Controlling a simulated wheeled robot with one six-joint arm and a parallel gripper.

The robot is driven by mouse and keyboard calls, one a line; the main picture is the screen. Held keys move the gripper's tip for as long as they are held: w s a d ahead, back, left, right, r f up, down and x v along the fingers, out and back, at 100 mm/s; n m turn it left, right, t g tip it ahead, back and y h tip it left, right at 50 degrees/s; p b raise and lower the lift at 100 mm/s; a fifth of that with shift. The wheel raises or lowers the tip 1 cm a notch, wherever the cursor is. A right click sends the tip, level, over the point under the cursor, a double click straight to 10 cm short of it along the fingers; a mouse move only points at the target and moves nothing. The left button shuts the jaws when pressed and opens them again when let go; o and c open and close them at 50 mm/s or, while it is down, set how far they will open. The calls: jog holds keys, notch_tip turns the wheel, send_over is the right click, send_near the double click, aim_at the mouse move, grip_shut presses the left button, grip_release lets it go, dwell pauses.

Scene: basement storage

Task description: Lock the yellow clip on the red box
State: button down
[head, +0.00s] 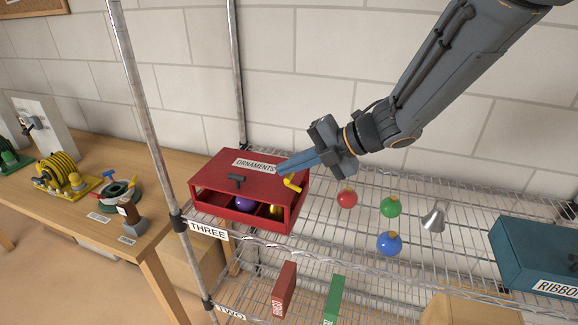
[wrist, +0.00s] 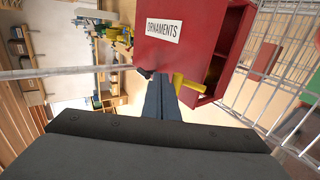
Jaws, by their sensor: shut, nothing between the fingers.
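The red box (head: 222,168) labelled ORNAMENTS sits on the wire shelf marked THREE, and its red lid also shows in the wrist view (wrist: 174,52). Its front is open, with a purple ball (head: 245,203) and a gold ornament (head: 275,210) inside. The yellow clip (head: 292,184) is at the lid's right edge, and it shows in the wrist view (wrist: 188,85) just right of my fingers.
Red (head: 347,198), green (head: 390,207) and blue (head: 389,243) balls and a silver bell (head: 433,218) lie on the shelf to the right. A teal box (head: 540,253) labelled RIBBON stands farther right. A metal post (head: 150,110) rises left of the red box.

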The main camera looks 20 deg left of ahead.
jog(key=shift+r, duration=0.15)
jog(key=shift+r+p, duration=0.7)
jog(key=shift+p, duration=0.05)
jog(key=shift+d+r, duration=0.15)
jog(key=shift+r, duration=0.15)
jog(key=d+r, duration=0.7)
jog(key=r, duration=0.4)
jog(key=shift+w+r, duration=0.15)
jog(key=shift+w, duration=0.25)
jog(key=shift+a, duration=0.1)
